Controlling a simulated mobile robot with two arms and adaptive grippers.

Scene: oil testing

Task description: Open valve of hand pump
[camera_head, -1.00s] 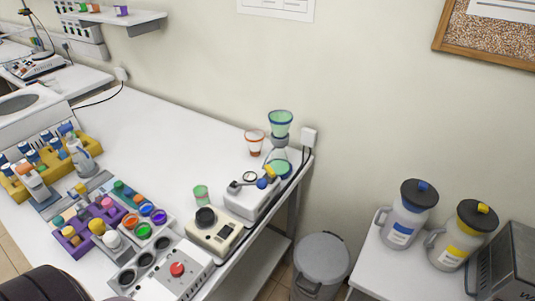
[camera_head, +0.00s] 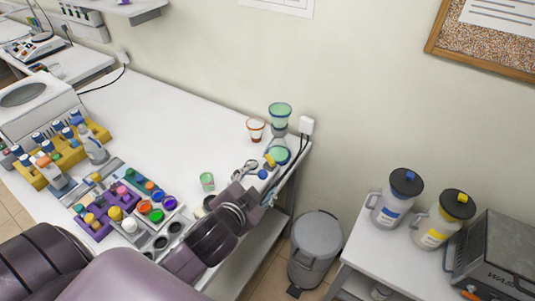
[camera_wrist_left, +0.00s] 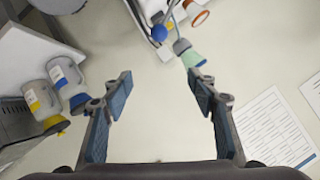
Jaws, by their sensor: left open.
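The hand pump (camera_head: 247,168) stands near the far right end of the white bench, with a blue knob (camera_head: 263,174) and a yellow part (camera_head: 269,160) on it. My forearm and gripper hide much of its body. The blue knob also shows in the left wrist view (camera_wrist_left: 159,33), at the top and beyond my fingertips. My left gripper (camera_head: 270,194) is beside the pump on its near right side. In the left wrist view my left gripper (camera_wrist_left: 162,88) is open, with nothing between its fingers. My right gripper is not in view.
A flask with a green funnel (camera_head: 280,112) stands right behind the pump, close to the wall. An orange-rimmed funnel (camera_head: 256,127) is left of it. A green cup (camera_head: 207,181) and colour pots are nearer. A bin (camera_head: 316,240) stands right of the bench.

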